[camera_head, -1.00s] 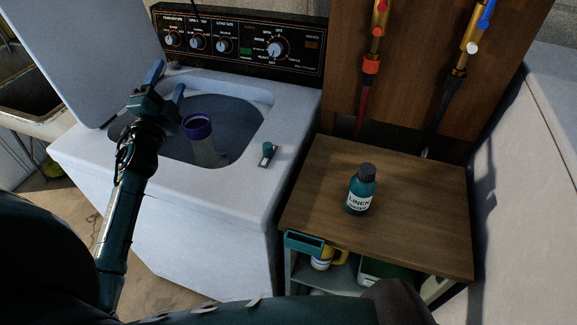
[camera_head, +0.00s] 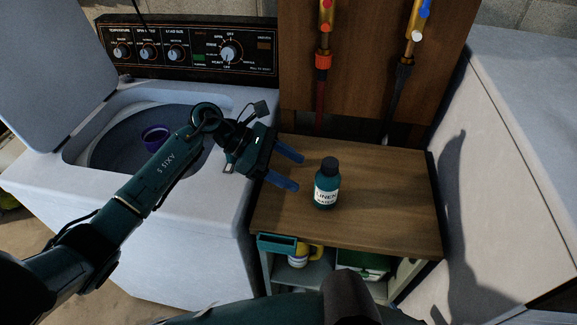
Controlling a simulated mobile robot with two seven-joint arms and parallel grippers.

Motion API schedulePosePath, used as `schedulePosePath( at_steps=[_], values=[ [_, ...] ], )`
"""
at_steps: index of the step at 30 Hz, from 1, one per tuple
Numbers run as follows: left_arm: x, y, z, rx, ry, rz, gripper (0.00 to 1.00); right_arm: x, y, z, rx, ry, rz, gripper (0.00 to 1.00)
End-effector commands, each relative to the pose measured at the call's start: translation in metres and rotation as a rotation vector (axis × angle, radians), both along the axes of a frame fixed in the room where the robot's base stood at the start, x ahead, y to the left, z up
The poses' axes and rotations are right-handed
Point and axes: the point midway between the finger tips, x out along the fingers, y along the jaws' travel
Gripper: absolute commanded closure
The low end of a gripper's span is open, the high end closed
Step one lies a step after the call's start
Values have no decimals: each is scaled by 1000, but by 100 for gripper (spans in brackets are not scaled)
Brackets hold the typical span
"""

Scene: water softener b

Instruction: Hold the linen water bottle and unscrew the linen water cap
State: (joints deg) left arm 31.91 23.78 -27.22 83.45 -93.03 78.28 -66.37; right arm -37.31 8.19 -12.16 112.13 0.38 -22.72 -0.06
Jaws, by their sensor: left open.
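The linen water bottle (camera_head: 326,190) is a small teal bottle with a white label. It stands upright on the wooden table. Its dark cap (camera_head: 329,164) sits on top of the neck. My left gripper (camera_head: 294,170) is just left of the bottle, over the table's left part. Its two blue fingers are spread apart and point toward the bottle, with nothing between them. The fingers look apart from the bottle. My right gripper does not show.
The wooden table (camera_head: 388,205) is otherwise bare on top. The open washing machine (camera_head: 190,235) stands at left, with a purple-rimmed agitator (camera_head: 155,137) in its drum. Hoses and valves hang behind the table. A large white appliance (camera_head: 510,170) borders the right. Containers sit on the shelf below.

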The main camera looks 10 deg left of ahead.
Motion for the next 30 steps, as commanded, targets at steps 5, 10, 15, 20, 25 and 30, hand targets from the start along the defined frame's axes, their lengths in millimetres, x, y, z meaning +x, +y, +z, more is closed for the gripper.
schedulePosePath(
  at_steps=[5,10,15,20,25,30],
  values=[
    [-2,-11,-9,15,-2,-18,38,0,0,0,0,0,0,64],
    [-2,-31,-21,12,0,-14,38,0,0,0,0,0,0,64],
    [-1,-48,-33,13,-1,-13,38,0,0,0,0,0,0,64],
    [-1,-61,-41,13,-2,-13,38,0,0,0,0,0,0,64],
    [-1,-66,-44,12,-3,-12,38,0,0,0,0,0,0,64],
    [-1,-66,-44,12,-3,-12,52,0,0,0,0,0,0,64]
  ],
)
